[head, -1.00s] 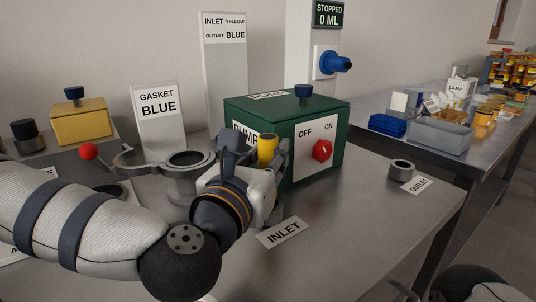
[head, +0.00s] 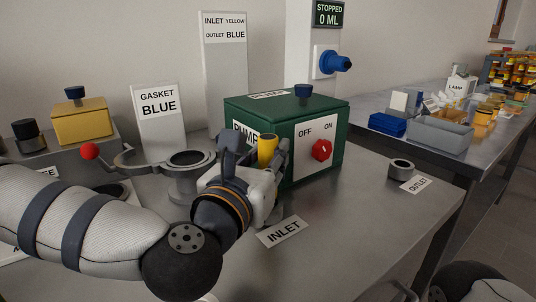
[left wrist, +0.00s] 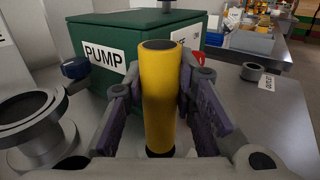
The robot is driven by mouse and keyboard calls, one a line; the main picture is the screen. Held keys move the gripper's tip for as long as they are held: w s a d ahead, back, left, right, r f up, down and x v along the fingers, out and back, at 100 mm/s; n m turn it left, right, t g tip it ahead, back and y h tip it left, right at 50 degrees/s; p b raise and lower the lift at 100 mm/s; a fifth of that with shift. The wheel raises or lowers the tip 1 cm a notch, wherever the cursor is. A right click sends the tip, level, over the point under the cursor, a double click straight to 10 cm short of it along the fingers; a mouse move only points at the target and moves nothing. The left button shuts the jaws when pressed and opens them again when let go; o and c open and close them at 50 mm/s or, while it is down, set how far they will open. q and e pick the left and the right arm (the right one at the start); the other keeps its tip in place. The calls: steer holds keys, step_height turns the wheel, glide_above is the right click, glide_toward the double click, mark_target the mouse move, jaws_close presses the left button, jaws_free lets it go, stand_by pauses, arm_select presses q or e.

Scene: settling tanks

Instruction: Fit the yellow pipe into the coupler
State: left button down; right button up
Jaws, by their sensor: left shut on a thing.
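My left gripper (head: 264,178) is shut on the yellow pipe (head: 267,150), in front of the green pump box. In the left wrist view the yellow pipe (left wrist: 158,95) stands upright between the purple-grey fingers, with a dark top opening. A black band shows at its foot; I cannot tell whether this is part of the pipe or a coupler under it. The INLET label (head: 282,232) lies just in front of the gripper. A dark ring-shaped coupler (head: 402,170) stands at the OUTLET label, apart from the pipe. Part of my right arm shows at bottom right; its jaws are not clear.
The green pump box (head: 318,150) with a red switch (head: 321,150) stands behind the gripper. A grey flanged housing (head: 190,175) with an open clamp and red ball (head: 89,152) is close on the left. The table's front right is clear.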

mark_target(268, 136)
steer(key=shift+w+r, duration=0.1)
arm_select(q)
steer(key=shift+f+b, duration=1.05)
steer(key=shift+f, duration=1.1)
arm_select(e)
steer(key=shift+s+x, duration=0.3)
steer(key=shift+x, duration=1.05)
arm_select(q)
steer(key=c, duration=1.2)
jaws_free()
steer(key=shift+r, duration=0.1)
steer(key=shift+c, duration=0.2)
arm_select(e)
steer(key=shift+r, duration=0.15)
arm_select(q)
steer(key=shift+r, duration=0.1)
step_height(268, 136, up, 10)
steer(key=shift+f, duration=0.1)
